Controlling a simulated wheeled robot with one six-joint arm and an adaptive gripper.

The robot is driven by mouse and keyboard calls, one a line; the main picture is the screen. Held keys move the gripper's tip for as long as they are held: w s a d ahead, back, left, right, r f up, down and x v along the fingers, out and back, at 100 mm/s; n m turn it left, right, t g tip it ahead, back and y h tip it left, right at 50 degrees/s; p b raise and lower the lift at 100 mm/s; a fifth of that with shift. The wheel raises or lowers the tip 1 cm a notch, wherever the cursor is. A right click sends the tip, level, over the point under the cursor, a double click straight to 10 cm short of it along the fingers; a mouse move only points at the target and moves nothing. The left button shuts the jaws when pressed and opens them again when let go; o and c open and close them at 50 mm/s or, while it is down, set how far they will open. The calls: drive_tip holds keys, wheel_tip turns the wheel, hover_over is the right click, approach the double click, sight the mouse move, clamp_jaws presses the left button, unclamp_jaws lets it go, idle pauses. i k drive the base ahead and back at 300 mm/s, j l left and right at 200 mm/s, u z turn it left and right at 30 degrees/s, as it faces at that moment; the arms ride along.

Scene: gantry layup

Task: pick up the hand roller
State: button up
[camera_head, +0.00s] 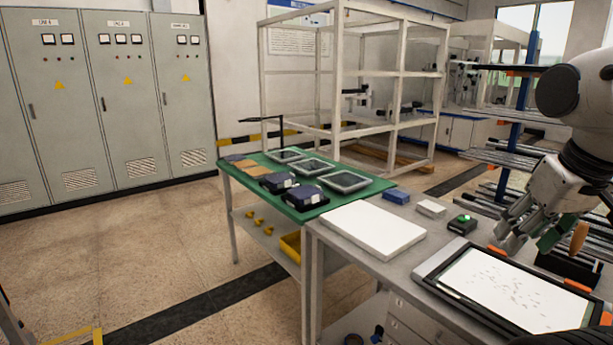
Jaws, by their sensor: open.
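A hand roller is not clearly made out. An orange-brown rounded piece (579,238) and a dull green piece (553,234) show just right of my gripper, above a black holder (568,264); they may be parts of it, but I cannot tell. My gripper (514,238) hangs from the white arm at the right, fingers pointing down over the back right of the grey table (409,263). It is open, and I see nothing held between its fingers. The arm hides part of this area.
A black-framed white panel (515,289) lies in front of my gripper. A white slab (370,229), a blue block (396,196), a pale block (431,208) and a green-topped item (463,221) lie to the left. A green-topped table (315,205) holds several trays.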

sight(580, 236)
drive_tip(key=z, duration=1.3)
